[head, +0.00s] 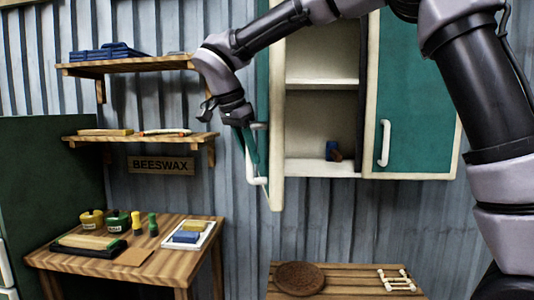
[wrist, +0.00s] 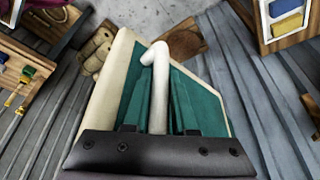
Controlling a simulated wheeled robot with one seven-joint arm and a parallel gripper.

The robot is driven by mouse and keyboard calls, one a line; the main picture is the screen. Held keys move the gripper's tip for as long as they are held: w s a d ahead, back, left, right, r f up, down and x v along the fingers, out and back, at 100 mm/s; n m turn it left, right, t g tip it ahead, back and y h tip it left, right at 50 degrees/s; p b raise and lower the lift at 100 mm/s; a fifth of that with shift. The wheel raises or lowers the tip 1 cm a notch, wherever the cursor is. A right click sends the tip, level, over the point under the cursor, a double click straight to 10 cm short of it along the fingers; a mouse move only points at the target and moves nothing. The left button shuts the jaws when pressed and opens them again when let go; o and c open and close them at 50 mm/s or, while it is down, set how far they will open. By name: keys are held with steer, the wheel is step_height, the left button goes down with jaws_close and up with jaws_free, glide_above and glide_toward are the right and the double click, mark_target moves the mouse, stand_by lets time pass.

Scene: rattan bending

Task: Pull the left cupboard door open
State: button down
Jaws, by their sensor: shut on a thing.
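The left cupboard door (head: 277,120) stands swung well open, seen almost edge-on in the head view, with a cream frame and teal panel. Its white bar handle (head: 251,172) is on the left-facing side. My gripper (head: 248,140) is at the upper part of this handle. In the wrist view the handle (wrist: 159,85) runs between the two fingers of my gripper (wrist: 158,118), which is shut on it. The door's teal panel (wrist: 203,98) lies behind the fingers. The cupboard's left compartment (head: 320,104) is exposed, with cream shelves.
The right cupboard door (head: 420,100) is closed. Wall shelves (head: 140,137) are left of the door. A workbench (head: 190,255) with jars stands lower left; a slatted table (head: 340,282) is below the cupboard.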

steer(key=shift+w+a+m, duration=0.15)
steer(key=shift+a+m, duration=0.15)
steer(key=shift+a, duration=0.25)
steer(key=c, duration=0.7)
jaws_free()
steer(key=v, duration=1)
steer(key=shift+a+r, duration=0.15)
steer(key=shift+r, duration=0.2)
